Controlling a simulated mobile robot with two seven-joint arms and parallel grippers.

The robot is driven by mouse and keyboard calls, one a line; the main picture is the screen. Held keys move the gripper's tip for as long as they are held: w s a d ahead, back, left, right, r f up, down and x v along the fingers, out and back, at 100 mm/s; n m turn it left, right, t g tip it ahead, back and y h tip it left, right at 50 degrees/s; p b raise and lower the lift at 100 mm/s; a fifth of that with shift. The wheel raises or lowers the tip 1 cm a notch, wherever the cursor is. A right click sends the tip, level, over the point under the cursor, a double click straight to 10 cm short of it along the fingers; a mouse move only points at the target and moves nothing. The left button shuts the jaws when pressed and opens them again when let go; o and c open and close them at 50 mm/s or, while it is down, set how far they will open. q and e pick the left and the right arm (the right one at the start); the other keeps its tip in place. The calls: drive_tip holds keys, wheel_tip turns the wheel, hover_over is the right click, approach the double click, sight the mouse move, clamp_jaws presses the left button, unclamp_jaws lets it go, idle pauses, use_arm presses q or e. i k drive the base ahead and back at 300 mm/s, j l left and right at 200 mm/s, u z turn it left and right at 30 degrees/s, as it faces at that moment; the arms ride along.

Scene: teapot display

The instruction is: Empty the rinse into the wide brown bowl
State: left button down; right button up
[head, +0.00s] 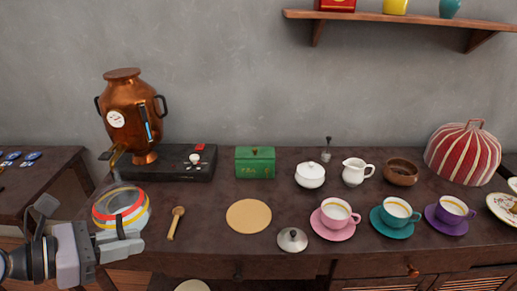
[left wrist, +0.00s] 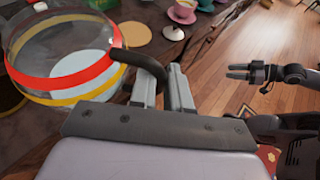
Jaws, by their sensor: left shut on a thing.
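A clear glass teapot (head: 122,207) with red and yellow bands is at the left front of the counter. In the left wrist view the glass teapot (left wrist: 62,75) holds pale liquid low inside. My left gripper (head: 122,240) is shut on its dark curved handle (left wrist: 128,58). The teapot looks about upright; I cannot tell whether its base touches the counter. A brown bowl (head: 401,175) stands at the back right, far from the teapot. My right gripper (left wrist: 232,72) shows in the left wrist view, empty, fingers apart, over the floor.
A copper urn (head: 133,115) stands behind the teapot. A wooden spoon (head: 175,224), a round tan mat (head: 249,216) and a metal lid (head: 292,239) lie along the front. A green tin (head: 255,162), white sugar pot (head: 310,175), white jug (head: 355,172) and several cups stand towards the right.

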sight(400, 172)
drive_tip(key=z, duration=1.3)
drive_tip(key=l+z, duration=0.2)
drive_tip(key=z, duration=0.25)
drive_tip(key=i+l, duration=0.25)
drive_tip(key=l, duration=0.15)
drive_tip(key=i+l, duration=0.25)
drive_tip(key=l, duration=0.1)
